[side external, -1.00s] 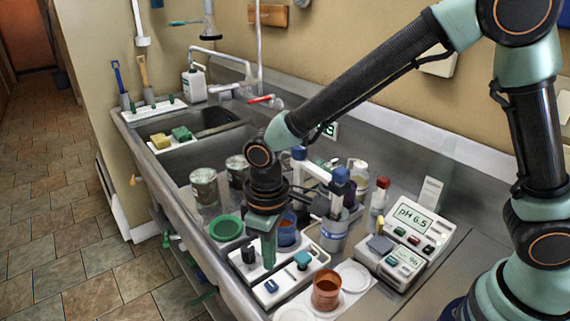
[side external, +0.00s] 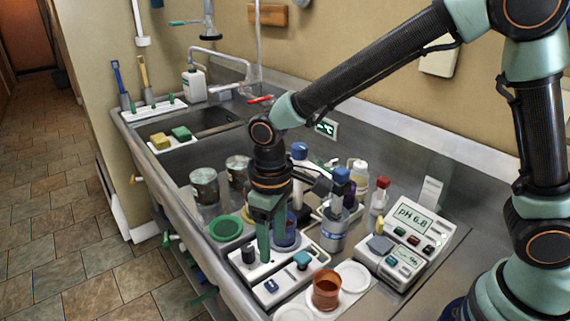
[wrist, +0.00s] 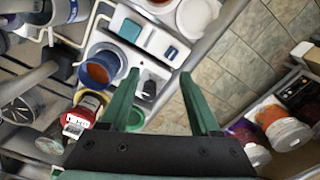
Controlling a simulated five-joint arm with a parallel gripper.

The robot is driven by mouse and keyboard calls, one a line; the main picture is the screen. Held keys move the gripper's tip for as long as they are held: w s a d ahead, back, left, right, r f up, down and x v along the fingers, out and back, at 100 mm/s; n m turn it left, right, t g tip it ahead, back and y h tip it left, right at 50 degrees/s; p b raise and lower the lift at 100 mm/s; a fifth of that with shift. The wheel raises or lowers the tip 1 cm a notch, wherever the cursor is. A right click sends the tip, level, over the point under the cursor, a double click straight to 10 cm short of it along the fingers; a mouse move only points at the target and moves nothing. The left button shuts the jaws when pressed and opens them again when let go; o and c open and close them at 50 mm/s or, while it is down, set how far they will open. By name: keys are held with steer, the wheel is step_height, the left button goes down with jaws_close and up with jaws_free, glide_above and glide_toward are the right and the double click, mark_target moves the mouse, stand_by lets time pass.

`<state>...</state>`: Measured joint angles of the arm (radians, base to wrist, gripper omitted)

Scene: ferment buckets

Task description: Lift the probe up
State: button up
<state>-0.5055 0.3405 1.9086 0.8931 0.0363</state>
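My gripper (side external: 264,240) points down over the white two-knob unit at the sink's front edge. In the wrist view its green fingers (wrist: 158,75) are apart, with the unit's black knob (wrist: 149,88) seen between them and nothing clearly held. A blue cup with orange-brown contents (wrist: 100,70) is left of the fingers, and partly hidden behind them in the side view (side external: 287,236). A dark-blue-capped upright piece (side external: 340,178), possibly the probe, stands at a grey-blue container (side external: 334,238); I cannot tell for sure. The meter (side external: 408,240) reads pH 6.8.
A copper-coloured cup (side external: 326,290) and white lids (side external: 352,277) are in front. A green-rimmed tub (side external: 226,228) and metal cans (side external: 204,187) stand to the left. A red-capped bottle (side external: 379,196) is near the meter. The sink basins lie further back.

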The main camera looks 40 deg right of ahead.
steer(key=w+d+r+m, duration=0.2)
steer(key=w+d+r, duration=0.1)
steer(key=d+r, duration=0.55)
step_height(320, 180, up, 11)
steer(key=m, duration=0.3)
glide_above(341, 170)
step_height(341, 170, down, 12)
steer(key=shift+d, duration=0.1)
jaws_close()
